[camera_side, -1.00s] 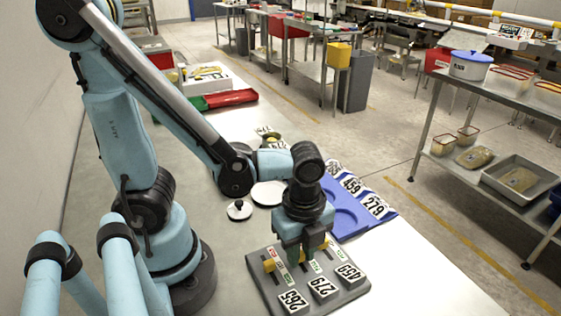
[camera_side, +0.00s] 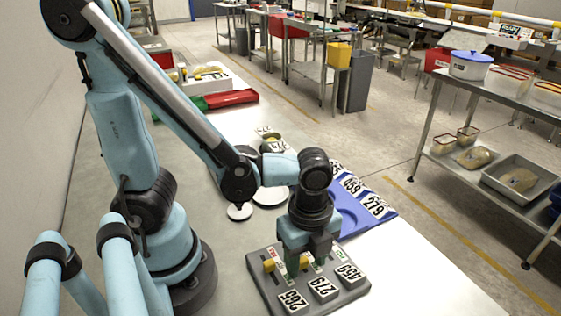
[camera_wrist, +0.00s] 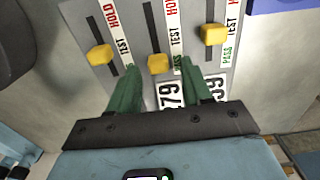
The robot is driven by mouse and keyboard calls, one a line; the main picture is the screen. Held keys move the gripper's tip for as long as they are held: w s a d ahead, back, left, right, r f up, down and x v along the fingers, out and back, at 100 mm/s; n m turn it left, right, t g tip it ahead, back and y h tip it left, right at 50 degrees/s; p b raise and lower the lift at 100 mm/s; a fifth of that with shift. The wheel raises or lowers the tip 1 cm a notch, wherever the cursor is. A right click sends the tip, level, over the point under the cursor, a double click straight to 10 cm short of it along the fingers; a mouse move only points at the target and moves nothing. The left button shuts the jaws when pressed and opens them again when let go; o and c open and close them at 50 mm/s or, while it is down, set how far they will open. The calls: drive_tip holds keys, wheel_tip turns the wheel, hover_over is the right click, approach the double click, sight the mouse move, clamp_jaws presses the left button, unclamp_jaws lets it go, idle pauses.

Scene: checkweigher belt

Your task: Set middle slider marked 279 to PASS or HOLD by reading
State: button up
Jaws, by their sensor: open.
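The grey slider panel (camera_side: 262,292) lies on the table, with raised tags 265, 279 (camera_side: 323,288) and 459. In the wrist view, the middle slider's yellow knob (camera_wrist: 158,64) is at the near end of its slot, level with the green PASS word. Its strip has TEST in the middle and a partly cut-off red word at the far end. My gripper (camera_wrist: 158,68) is open over the panel, a green finger on each side of this knob, with gaps visible. The 279 tag (camera_wrist: 170,95) shows between the fingers. The left finger hides part of the left strip.
The left knob (camera_wrist: 100,54) and right knob (camera_wrist: 213,34) sit close by, beside TEST. A blue tray (camera_side: 350,220) with numbered tags 459 and 279 lies behind the panel. A white round lid (camera_side: 239,211) and a plate (camera_side: 270,195) are behind my gripper. Bare table lies right of the panel.

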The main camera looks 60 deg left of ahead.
sight(305, 270)
wheel_tip(305, 270, up, 12)
idle(0.9)
drive_tip(key=w+a+n+t, duration=0.6)
drive_tip(key=a+n, duration=0.3)
drive_tip(key=n, duration=0.9)
drive_tip(key=shift+w+a+f+t, duration=0.3)
drive_tip(key=shift+w+f+t, duration=0.1)
drive_tip(key=shift+t, duration=0.2)
